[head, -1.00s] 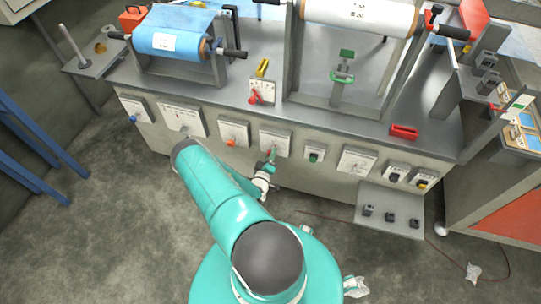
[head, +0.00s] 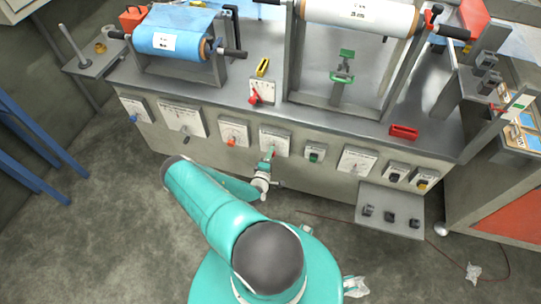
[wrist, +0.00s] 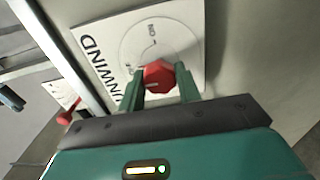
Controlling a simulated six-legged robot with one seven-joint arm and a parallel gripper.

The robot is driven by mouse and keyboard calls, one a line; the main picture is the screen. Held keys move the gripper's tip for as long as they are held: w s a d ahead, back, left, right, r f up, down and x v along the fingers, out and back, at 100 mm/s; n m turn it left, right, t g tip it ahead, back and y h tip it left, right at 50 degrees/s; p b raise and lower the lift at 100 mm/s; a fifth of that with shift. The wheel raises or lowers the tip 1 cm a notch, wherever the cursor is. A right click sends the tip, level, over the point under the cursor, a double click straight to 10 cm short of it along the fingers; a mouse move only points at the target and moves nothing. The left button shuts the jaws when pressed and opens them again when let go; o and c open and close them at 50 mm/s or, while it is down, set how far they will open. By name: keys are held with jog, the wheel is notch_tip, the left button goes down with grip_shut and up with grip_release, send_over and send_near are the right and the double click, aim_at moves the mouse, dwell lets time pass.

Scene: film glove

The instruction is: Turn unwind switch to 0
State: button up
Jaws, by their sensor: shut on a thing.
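The unwind switch is a red faceted knob (wrist: 158,74) on a white panel (wrist: 110,48) lettered UNWIND, with a round dial, seen in the wrist view. My gripper (wrist: 160,88) has its two green fingers on either side of the knob and is shut on it. The dial's upper mark reads like "ON"; the other mark is partly covered by the knob and a finger, so its setting is unclear. In the head view the same panel (head: 277,137) is on the cabinet front, with my gripper (head: 270,156) against it and hiding the knob.
A small shelf (head: 375,220) juts out at the right.

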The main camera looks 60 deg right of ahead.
jog(key=shift+s, duration=0.1)
jog(key=o, duration=1)
jog(key=shift+c, duration=0.2)
jog(key=shift+a, duration=0.1)
jog(key=s+a, duration=0.2)
jog(key=a, duration=1.1)
jog(key=shift+a, duration=0.3)
